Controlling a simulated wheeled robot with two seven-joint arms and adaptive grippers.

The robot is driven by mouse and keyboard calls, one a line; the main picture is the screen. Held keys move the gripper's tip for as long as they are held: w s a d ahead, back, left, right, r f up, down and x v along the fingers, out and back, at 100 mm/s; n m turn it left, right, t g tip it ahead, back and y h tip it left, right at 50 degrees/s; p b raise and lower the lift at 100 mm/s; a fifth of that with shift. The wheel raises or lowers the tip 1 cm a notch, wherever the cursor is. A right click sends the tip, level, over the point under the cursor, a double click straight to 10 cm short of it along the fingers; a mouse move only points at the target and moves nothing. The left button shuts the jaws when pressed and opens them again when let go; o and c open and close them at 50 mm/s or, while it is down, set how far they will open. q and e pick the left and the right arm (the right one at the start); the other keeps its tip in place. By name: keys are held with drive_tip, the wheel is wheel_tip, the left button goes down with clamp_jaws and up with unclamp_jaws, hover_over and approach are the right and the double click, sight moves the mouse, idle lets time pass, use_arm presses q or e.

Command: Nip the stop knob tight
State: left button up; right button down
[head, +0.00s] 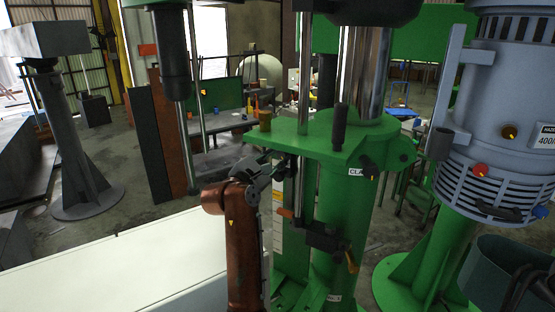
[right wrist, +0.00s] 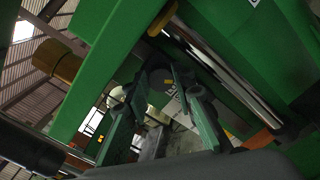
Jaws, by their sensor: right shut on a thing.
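The green disperser stand (head: 335,135) has a flat arm at its top, and a graduated strip and thin rod hang below it. My right gripper (head: 275,168) reaches in from below on a copper-coloured arm, just under the left part of that flat arm. It is shut on a small dark knob, which I take for the stop knob (right wrist: 157,78); in the right wrist view this sits between the fingertips (right wrist: 160,84). In the head view the fingers and shadow mostly hide the knob. How tight it is cannot be seen. My left gripper is not in view.
A clamp lever with a label (head: 370,170) is on the column's right, and a dark block with an orange-tipped handle (head: 320,236) is below. A grey-blue motor unit (head: 505,130) stands right. A white tabletop (head: 130,262) lies lower left. A steel shaft (head: 190,140) hangs left.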

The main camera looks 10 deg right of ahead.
drive_tip(key=shift+r, duration=0.2)
idle(0.3)
drive_tip(key=c, duration=2)
unclamp_jaws()
drive_tip(key=o, duration=0.4)
drive_tip(key=shift+f, duration=0.15)
drive_tip(key=v, duration=1.2)
drive_tip(key=shift+a, duration=0.15)
